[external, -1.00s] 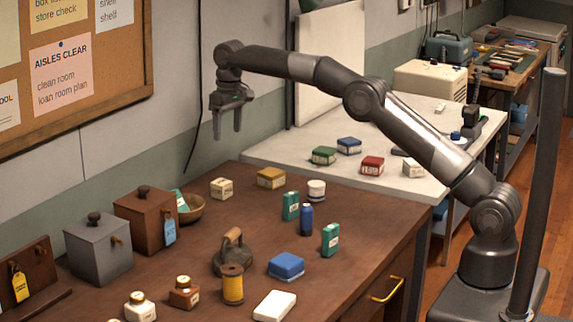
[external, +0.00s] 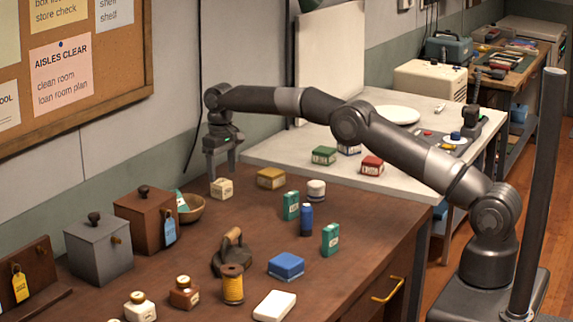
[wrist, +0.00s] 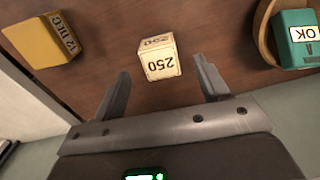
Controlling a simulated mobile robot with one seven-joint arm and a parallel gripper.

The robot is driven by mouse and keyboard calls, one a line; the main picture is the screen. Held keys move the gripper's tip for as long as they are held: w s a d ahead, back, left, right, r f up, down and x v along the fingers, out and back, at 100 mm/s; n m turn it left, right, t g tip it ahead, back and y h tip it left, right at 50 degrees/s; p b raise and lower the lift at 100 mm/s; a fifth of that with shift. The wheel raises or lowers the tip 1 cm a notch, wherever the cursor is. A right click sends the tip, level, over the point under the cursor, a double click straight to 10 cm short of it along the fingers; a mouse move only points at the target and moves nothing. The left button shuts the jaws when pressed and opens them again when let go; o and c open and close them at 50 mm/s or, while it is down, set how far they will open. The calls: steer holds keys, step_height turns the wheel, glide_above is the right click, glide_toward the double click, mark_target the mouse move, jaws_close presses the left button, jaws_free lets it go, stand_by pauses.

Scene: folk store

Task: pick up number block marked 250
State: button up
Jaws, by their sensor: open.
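The cream number block (external: 221,188) stands on the brown table near its back edge. In the wrist view the block (wrist: 159,58) reads 250, upside down, on two of its faces. My gripper (external: 222,178) is open and points down, just above and at the block in the external view. In the wrist view my gripper (wrist: 165,80) has its two fingers spread apart with nothing between them. The block lies just beyond the fingertips there, roughly in line with the gap.
A mustard block marked 12 DEC (wrist: 45,38) lies to one side. A wooden bowl (external: 190,208) holds a teal block marked OK (wrist: 298,40). A brown box (external: 146,220), a white round jar (external: 316,190) and teal boxes (external: 291,206) stand nearby. The wall is close behind.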

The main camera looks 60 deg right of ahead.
mark_target(222, 182)
step_height(222, 182, down, 6)
steer(key=shift+r, duration=0.15)
steer(key=shift+c, duration=0.2)
steer(key=c, duration=1)
steer(key=shift+r, duration=0.1)
